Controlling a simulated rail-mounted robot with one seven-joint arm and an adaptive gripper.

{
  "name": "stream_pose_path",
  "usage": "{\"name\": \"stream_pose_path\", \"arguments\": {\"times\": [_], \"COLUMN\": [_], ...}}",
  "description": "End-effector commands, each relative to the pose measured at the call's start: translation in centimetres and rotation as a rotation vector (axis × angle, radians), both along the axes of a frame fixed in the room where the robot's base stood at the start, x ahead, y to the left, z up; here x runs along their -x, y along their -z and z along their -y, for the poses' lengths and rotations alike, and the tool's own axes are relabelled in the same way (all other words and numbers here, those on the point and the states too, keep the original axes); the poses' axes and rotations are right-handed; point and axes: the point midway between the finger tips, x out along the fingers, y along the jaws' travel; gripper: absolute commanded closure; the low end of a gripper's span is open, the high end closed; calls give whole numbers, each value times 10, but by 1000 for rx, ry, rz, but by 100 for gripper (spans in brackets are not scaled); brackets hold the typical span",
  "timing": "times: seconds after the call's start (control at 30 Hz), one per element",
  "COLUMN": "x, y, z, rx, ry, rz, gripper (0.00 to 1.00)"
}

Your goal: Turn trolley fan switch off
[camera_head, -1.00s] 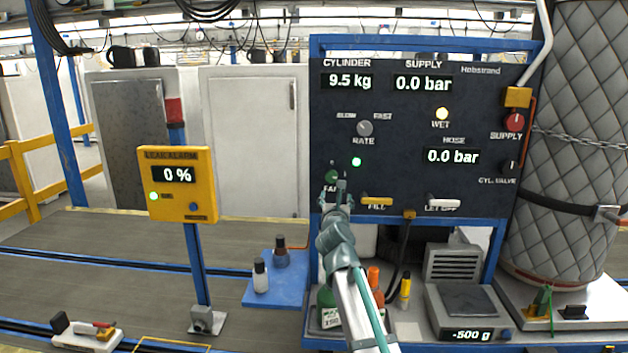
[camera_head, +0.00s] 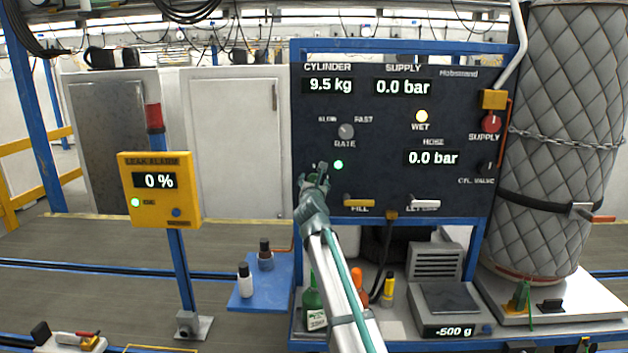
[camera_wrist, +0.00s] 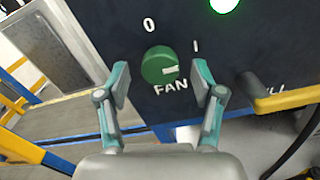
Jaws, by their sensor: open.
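The fan switch (camera_wrist: 158,65) is a round green knob on the dark panel, above the word FAN. Its white pointer mark points right, on the side of the "I"; the "0" is at its upper left. My gripper (camera_wrist: 161,78) is open, with one teal fingertip on each side of the knob. I cannot tell whether the fingertips touch it. In the head view my gripper (camera_head: 319,172) is in front of the panel's lower left and mostly hides the knob. A green lamp (camera_head: 338,164) is lit just right of the gripper.
The yellow FILL handle (camera_head: 359,203) juts out close to the right of my gripper; a white handle (camera_head: 425,203) is farther right. The yellow leak alarm box (camera_head: 160,190) stands on a post at left. Bottles and a scale (camera_head: 447,299) are below the panel.

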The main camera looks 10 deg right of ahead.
Motion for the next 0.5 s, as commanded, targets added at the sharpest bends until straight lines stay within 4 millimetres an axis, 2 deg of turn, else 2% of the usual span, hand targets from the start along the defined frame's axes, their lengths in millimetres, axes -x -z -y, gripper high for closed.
{"name": "stream_pose_path", "arguments": {"times": [0.1,0.4,0.5], "x": [-11,-12,-12], "y": [-1,0,0], "z": [2,3,2], "rx": [1,1,1], "ry": [1,0,0], "rz": [0,0,0], "gripper": [33,33,49]}}
